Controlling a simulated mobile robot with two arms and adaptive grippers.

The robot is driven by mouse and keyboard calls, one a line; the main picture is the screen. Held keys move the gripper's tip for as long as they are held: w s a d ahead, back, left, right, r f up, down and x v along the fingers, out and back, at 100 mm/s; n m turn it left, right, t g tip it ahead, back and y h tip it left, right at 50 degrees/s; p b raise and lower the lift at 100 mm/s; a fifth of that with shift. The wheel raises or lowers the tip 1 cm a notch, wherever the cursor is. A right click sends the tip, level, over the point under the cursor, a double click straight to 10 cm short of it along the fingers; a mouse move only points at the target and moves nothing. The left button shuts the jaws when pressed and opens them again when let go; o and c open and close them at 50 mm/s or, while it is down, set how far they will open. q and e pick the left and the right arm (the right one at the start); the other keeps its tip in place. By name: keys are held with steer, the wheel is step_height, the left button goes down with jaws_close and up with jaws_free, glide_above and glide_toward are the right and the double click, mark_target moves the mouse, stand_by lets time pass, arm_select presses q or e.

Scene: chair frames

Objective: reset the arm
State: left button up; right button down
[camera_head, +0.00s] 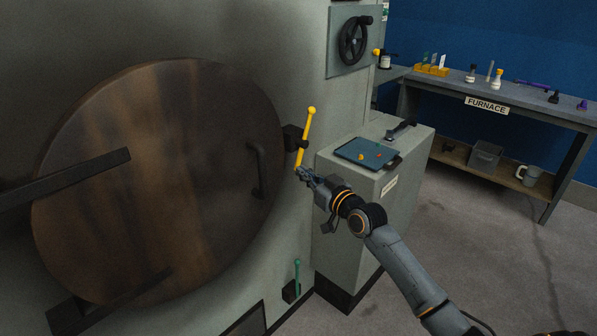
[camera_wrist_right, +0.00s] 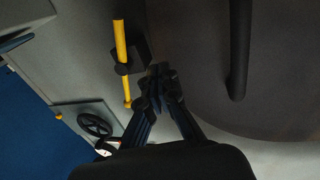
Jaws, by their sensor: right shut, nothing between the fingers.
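My right gripper (camera_head: 303,174) is at the end of the arm that comes in from the lower right. It is shut and empty, close to the lower end of a yellow lever (camera_head: 307,135) mounted on the furnace wall. In the right wrist view, the shut fingertips of my right gripper (camera_wrist_right: 160,72) lie beside the yellow lever (camera_wrist_right: 121,45), with a small gap between them. I cannot tell from the head view whether they touch. The left gripper is not in view.
A large round brown door (camera_head: 160,180) with a dark handle (camera_head: 258,170) fills the left. A grey cabinet (camera_head: 345,215) with a blue tray (camera_head: 352,146) stands close behind my right arm. A green lever (camera_head: 297,275) sits low. A workbench (camera_head: 540,113) is at the right; floor before it is clear.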

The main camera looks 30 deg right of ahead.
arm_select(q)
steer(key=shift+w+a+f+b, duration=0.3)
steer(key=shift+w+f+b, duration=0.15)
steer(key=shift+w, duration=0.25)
arm_select(e)
steer(key=s+d, duration=0.2)
steer(key=s, duration=0.4)
